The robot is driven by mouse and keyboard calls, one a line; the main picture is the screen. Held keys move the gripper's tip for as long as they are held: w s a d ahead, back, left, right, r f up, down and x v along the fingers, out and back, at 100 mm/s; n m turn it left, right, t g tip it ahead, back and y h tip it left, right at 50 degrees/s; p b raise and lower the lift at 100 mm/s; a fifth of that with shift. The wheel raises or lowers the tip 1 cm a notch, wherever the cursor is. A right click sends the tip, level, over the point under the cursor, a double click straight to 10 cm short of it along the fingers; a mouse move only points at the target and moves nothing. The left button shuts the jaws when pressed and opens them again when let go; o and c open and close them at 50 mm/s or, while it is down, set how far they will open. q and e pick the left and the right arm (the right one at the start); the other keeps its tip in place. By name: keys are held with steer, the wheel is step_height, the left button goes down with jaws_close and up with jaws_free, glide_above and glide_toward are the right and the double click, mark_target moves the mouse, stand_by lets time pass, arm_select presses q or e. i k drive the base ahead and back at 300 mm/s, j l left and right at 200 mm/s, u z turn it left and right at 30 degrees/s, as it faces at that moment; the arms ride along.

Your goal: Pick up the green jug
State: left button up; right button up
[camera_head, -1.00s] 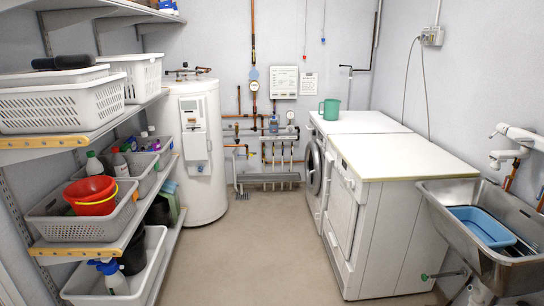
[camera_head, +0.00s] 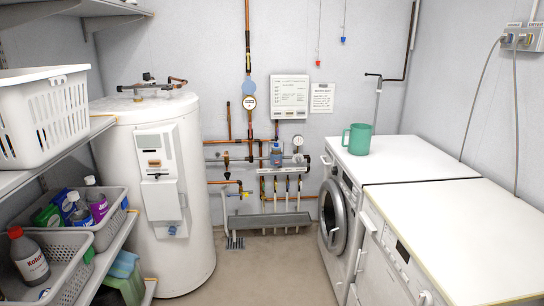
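The green jug (camera_head: 359,139) stands upright on the white top of the far washing machine (camera_head: 390,160), near its back left corner. Its handle points left. Nothing touches it. Neither of my grippers shows in the view.
A second white appliance with a pale top (camera_head: 465,235) stands nearer on the right. A white water heater (camera_head: 160,200) stands at the left, beside shelves with a white basket (camera_head: 45,118) and grey baskets of bottles (camera_head: 110,225). Pipes line the back wall. The floor (camera_head: 265,270) between is clear.

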mark_target(359, 138)
steer(key=i+j+z, duration=0.1)
steer(key=i+z, duration=0.3)
steer(key=i, duration=0.15)
steer(key=i+j+z, duration=0.35)
steer(key=i, duration=0.2)
steer(key=i+j+z, duration=0.4)
steer(key=i+l, duration=0.05)
steer(key=i, duration=0.05)
